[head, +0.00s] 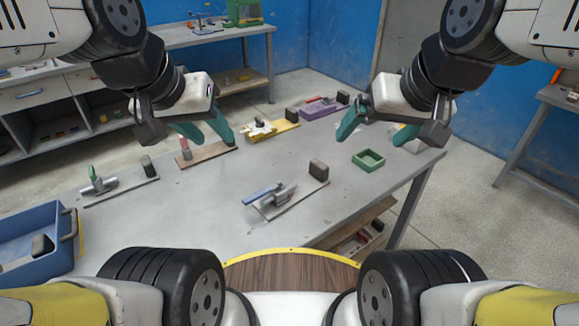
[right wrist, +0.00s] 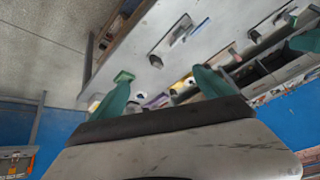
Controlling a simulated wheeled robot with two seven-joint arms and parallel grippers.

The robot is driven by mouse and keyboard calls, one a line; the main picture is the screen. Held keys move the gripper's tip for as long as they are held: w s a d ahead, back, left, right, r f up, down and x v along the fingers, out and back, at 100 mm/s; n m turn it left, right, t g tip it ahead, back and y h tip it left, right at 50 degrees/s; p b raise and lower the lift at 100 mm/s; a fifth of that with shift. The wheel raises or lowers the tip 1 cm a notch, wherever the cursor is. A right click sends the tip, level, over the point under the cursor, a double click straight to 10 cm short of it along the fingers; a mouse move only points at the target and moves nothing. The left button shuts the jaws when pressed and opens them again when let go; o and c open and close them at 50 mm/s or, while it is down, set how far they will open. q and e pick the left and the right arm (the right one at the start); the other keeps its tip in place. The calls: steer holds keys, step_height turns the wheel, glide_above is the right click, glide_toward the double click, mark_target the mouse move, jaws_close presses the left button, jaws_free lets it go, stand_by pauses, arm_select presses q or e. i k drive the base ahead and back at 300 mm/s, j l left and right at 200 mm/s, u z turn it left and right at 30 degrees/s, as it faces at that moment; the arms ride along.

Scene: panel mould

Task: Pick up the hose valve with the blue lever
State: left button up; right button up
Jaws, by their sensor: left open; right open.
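The hose valve with the blue lever (head: 262,194) lies on a grey board near the front middle of the grey table. Its grey metal body (head: 278,204) sits beside a dark block on the same board. A blue lever (right wrist: 200,26) also shows small in the right wrist view. My left gripper (head: 206,132) is open and empty above the table, behind and left of the valve. My right gripper (head: 380,130) is open and empty, behind and right of it; its two green fingers (right wrist: 163,90) show apart in the wrist view. Neither touches the valve.
A green-lever valve (head: 97,183) lies on a board at left. A brown board (head: 208,154), yellow board (head: 284,127) and purple board (head: 322,110) stand farther back. A green tray (head: 369,160) is at right, a blue crate (head: 30,240) at front left. Bare table surrounds the blue-lever valve's board.

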mark_target(281, 199)
steer(key=l+u, duration=0.75)
steer(key=l, duration=0.15)
steer(key=l+u, duration=0.4)
steer(key=k+l, duration=0.05)
